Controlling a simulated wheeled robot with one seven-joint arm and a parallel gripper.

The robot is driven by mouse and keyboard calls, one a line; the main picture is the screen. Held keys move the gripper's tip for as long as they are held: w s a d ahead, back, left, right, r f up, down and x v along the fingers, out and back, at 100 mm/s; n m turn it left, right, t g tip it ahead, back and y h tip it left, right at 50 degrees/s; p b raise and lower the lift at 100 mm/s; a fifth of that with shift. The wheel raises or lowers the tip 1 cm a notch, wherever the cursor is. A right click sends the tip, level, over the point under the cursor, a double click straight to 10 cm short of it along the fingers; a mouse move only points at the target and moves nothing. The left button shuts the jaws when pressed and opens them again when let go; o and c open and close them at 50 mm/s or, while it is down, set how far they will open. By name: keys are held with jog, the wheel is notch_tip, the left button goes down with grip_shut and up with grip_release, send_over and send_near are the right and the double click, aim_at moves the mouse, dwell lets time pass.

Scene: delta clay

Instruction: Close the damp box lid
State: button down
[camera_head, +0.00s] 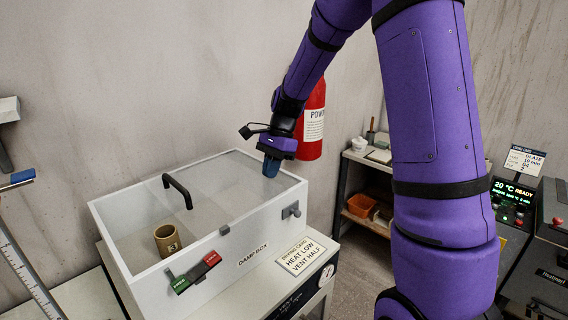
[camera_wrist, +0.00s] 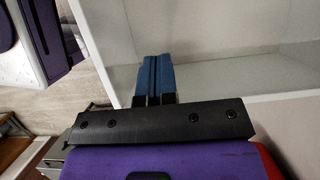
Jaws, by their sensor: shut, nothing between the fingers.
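The white damp box (camera_head: 250,238) stands on a white cabinet in the head view. A pale, see-through lid panel (camera_head: 235,180) appears to cover its right part, with a black bar handle (camera_head: 178,190) near the panel's left side. The left part looks open, but the panel's exact edge is hard to tell. My gripper (camera_head: 271,168) points down at the box's far right, its blue fingers shut and empty. The shut fingers also show in the wrist view (camera_wrist: 155,78), in front of pale box surfaces. I cannot tell whether they touch the lid.
A tan cup (camera_head: 168,241) marked 3 stands inside the box at left. A green and red indicator (camera_head: 195,272) and a grey latch (camera_head: 291,210) are on the front wall. A red extinguisher (camera_head: 312,125) hangs behind my gripper. Shelves (camera_head: 362,170) stand at right.

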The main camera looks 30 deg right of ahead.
aim_at(241, 190)
jog(key=s+a, duration=0.1)
jog(key=a, duration=0.3)
jog(key=s+a, duration=0.1)
jog(key=a, duration=0.3)
jog(key=s+a, duration=0.1)
jog(key=a, duration=0.4)
jog(key=shift+s, duration=0.25)
jog(key=d, duration=0.2)
jog(key=w+d, duration=0.1)
jog(key=d, duration=0.1)
jog(key=shift+w+d+r, duration=0.1)
jog(key=shift+r, duration=0.15)
jog(key=s+v, duration=0.1)
jog(key=v, duration=0.8)
jog(key=shift+w+r, duration=0.2)
jog(key=shift+w, duration=0.25)
jog(key=s+d+r+n+t+h, duration=0.1)
jog(key=s+r+n+t, duration=0.1)
jog(key=s+n, duration=0.3)
jog(key=s+d+r+n+t+h, duration=0.1)
jog(key=s+n, duration=0.4)
jog(key=s, duration=0.8)
jog(key=s+d+r+n+t+h, duration=0.2)
jog(key=s+r+n+t, duration=0.1)
jog(key=s, duration=0.6)
jog(key=shift+r+n, duration=0.55)
jog(key=shift+n, duration=0.45)
